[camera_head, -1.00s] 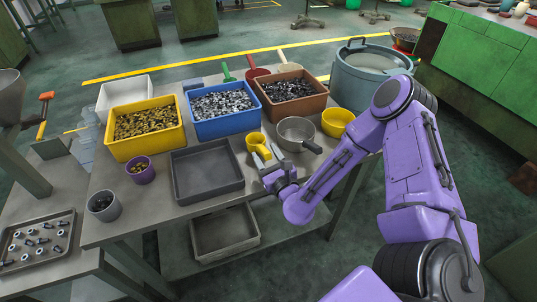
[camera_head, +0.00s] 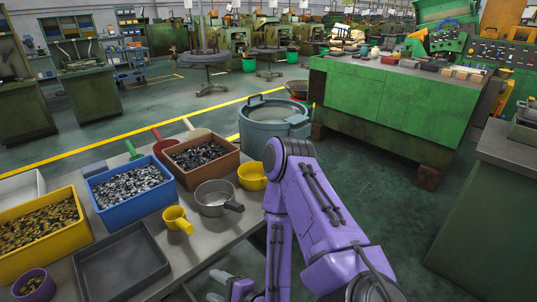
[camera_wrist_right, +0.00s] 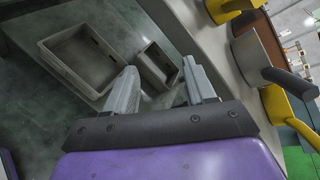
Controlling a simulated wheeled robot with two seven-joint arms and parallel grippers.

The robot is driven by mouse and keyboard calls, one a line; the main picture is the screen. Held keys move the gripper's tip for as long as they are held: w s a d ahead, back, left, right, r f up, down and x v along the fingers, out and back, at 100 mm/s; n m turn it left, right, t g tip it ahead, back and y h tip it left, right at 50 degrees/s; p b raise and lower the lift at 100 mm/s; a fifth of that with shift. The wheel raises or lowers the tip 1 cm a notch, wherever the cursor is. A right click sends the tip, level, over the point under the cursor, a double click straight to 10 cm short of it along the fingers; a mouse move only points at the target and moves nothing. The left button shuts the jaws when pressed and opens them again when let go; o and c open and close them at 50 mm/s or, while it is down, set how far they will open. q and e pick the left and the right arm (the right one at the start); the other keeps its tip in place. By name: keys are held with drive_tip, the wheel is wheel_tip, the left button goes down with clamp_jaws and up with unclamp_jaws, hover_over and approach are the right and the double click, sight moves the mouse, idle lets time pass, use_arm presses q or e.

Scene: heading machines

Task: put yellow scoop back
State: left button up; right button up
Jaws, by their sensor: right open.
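The yellow scoop (camera_head: 176,217) sits on the grey table, left of the steel pan (camera_head: 214,198), with its handle pointing toward the front edge. A yellow shape that looks like it shows at the top of the right wrist view (camera_wrist_right: 230,8). My right gripper (camera_head: 217,286) is low at the bottom of the head view, off the table's front edge and apart from the scoop. In the right wrist view its two fingers (camera_wrist_right: 162,86) are spread, with nothing between them. My left gripper is out of view.
The table holds a blue bin (camera_head: 130,198), brown bin (camera_head: 202,163), yellow bin (camera_head: 40,239), dark empty tray (camera_head: 122,262), purple cup (camera_head: 35,284) and yellow bowl (camera_head: 252,177). A large drum (camera_head: 272,128) stands behind. Grey trays lie below (camera_wrist_right: 85,52).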

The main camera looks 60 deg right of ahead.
drive_tip(key=s+d+f+n+g+h, duration=0.3)
drive_tip(key=s+f+n+g, duration=0.8)
drive_tip(key=n, duration=0.8)
drive_tip(key=s+f, duration=0.3)
drive_tip(key=s, duration=0.2)
drive_tip(key=shift+s+f, duration=0.2)
drive_tip(key=shift+f, duration=0.15)
